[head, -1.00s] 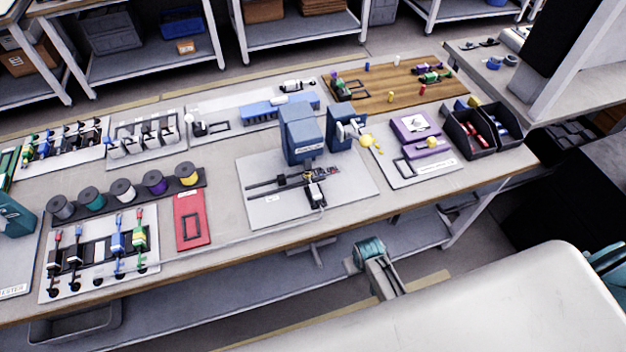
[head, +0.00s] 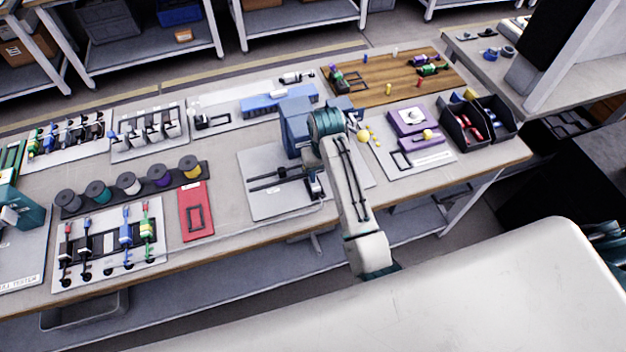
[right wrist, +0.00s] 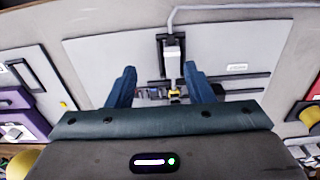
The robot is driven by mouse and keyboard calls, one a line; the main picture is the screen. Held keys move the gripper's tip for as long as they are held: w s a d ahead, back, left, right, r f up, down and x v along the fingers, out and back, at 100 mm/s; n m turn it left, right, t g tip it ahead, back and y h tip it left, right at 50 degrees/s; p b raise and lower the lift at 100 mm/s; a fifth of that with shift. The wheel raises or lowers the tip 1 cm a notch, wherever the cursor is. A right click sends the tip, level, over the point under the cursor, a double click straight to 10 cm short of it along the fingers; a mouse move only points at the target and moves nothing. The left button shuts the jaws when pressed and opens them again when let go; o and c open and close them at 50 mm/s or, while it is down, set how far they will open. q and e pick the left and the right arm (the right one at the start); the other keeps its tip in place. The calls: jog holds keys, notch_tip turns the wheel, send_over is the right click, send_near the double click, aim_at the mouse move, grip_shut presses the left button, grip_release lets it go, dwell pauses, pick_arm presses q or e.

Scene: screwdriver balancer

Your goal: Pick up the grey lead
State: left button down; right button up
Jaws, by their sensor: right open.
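My right gripper (right wrist: 158,78) is open and empty in the right wrist view, its two blue fingers spread over the pale fixture plate (right wrist: 115,60). Small dark parts with a yellow spot (right wrist: 175,92) lie on the plate between and below the fingertips. Beyond them stands a white-and-black block (right wrist: 172,50), and a thin grey cable (right wrist: 230,6) runs along the plate edge. I cannot tell whether this cable is the grey lead. My left gripper is not in view.
Left of the plate are a red plate (head: 196,228), wire spools (head: 128,184) and a rack of coloured leads (head: 85,270). To the right are a purple fixture (head: 408,122), a wooden board (head: 375,95) and black bins (head: 465,128).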

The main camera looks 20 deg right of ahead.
jog(key=shift+w+a+f+p, duration=0.3)
jog(key=shift+w+a+p, duration=0.15)
jog(key=shift+w, duration=0.15)
jog(key=shift+w+a+f+p, duration=0.3)
jog(key=shift+w+a+p, duration=0.1)
jog(key=shift+w, duration=0.2)
jog(key=shift+f+p, duration=0.7)
jog(key=shift+f, duration=2.5)
jog(key=shift+c, duration=0.2)
jog(key=c, duration=1)
